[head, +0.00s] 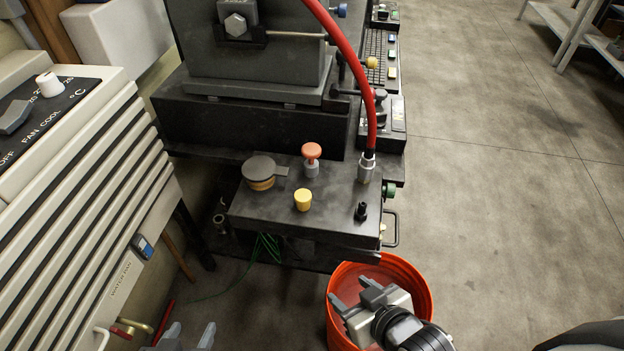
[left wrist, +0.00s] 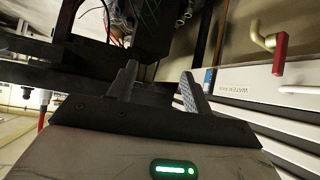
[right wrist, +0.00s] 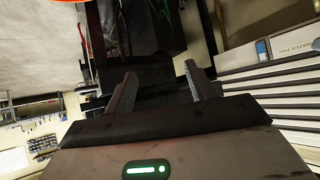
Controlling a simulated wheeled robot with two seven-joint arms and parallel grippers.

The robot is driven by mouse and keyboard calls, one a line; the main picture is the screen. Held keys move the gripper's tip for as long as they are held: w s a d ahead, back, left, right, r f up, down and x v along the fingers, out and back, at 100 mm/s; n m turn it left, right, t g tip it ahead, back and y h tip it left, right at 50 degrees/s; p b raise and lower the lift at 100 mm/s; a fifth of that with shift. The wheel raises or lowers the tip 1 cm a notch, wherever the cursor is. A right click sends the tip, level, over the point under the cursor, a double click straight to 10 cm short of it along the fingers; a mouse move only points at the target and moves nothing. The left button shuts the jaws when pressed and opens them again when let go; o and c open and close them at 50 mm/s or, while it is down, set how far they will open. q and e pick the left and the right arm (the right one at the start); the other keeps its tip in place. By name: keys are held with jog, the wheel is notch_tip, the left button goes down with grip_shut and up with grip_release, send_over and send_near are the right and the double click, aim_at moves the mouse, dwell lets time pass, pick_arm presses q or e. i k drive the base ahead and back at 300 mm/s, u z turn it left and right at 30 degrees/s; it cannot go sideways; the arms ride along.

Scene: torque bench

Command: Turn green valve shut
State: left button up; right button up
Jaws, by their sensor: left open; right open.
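A small green knob (head: 389,190) sticks out from the right side of the black bench top (head: 330,225), next to a metal handle. It is the only green valve-like part I can make out, and it is partly hidden by the bench edge. My right gripper (head: 353,294) is open and empty over the orange bucket, below and in front of the knob, well apart from it. My left gripper (head: 190,333) is open and empty at the bottom edge, left of the bench. In the left wrist view a valve with a red handle (left wrist: 280,54) shows beside the panel.
An orange bucket (head: 422,285) stands on the floor under my right gripper. A red hose (head: 356,70), a red knob (head: 312,151) and a yellow knob (head: 303,200) rise from the bench. A slatted beige unit (head: 90,190) stands left.

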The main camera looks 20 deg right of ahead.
aim_at(389, 190)
jog(key=u, duration=1.8)
jog(key=k, duration=0.8)
jog(key=z, duration=3.2)
jog(key=i, duration=0.2)
jog(key=u, duration=1.65)
